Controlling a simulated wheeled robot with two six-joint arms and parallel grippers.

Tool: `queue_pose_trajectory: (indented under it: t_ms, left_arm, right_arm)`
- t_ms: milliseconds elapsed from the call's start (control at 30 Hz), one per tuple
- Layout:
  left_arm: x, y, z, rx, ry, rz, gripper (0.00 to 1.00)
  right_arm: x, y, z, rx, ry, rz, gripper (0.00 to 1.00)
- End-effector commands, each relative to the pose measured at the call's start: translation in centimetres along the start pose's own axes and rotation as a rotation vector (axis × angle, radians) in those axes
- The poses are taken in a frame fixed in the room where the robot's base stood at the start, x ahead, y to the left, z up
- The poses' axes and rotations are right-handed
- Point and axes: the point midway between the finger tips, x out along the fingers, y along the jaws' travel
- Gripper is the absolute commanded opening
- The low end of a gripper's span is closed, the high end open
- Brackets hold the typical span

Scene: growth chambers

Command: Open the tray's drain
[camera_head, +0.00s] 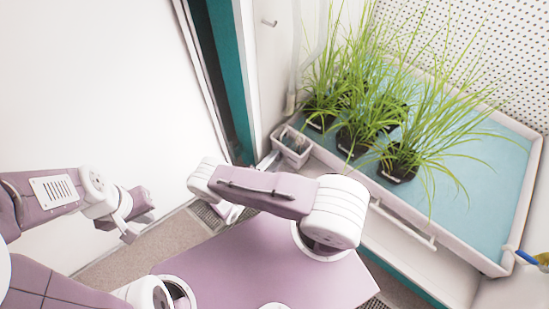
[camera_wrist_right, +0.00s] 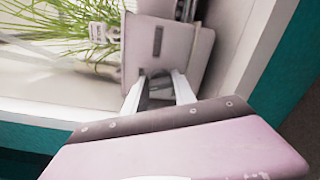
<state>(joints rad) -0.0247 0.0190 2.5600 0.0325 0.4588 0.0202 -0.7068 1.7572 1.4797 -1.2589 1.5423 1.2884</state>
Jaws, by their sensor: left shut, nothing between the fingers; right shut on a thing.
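The tray (camera_head: 447,215) is wide, with a pale rim and a blue floor, and holds several potted grasses. A small grey box (camera_head: 292,146) is at its near left corner; it also shows in the right wrist view (camera_wrist_right: 190,50), with a dark slot on its face. My right gripper (camera_head: 269,160) reaches to this box. Its fingers (camera_wrist_right: 158,88) are shut on a grey piece at the box's lower edge, mostly hidden between them. I cannot tell whether this piece is the drain. My left gripper (camera_head: 128,234) is shut and empty, far left of the tray.
A yellow and blue item (camera_head: 530,258) is at the tray's right front corner, cut off by the picture edge. A white bar (camera_head: 405,222) runs along the tray's front. A white door panel (camera_head: 95,80) stands at the left. My right arm hides part of the floor.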

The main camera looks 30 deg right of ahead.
Motion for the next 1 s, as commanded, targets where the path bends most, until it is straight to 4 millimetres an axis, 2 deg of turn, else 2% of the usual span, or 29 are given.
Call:
queue_pose_trajectory:
  t_ms: [200,500,1000]
  left_arm:
    - [-0.8,0.0,-0.1,0.0,0.0,0.0,0.0]
    - [-1.4,0.0,-0.1,0.0,0.0,0.0,0.0]
    - [-1.5,0.0,-0.2,0.0,0.0,0.0,0.0]
  right_arm:
    - [0.0,-0.1,0.2,0.165,-0.004,-0.002,0.0]
    - [0.1,-0.3,0.2,0.321,-0.005,-0.003,0.0]
    - [0.1,-0.5,0.2,0.387,-0.006,-0.004,0.0]
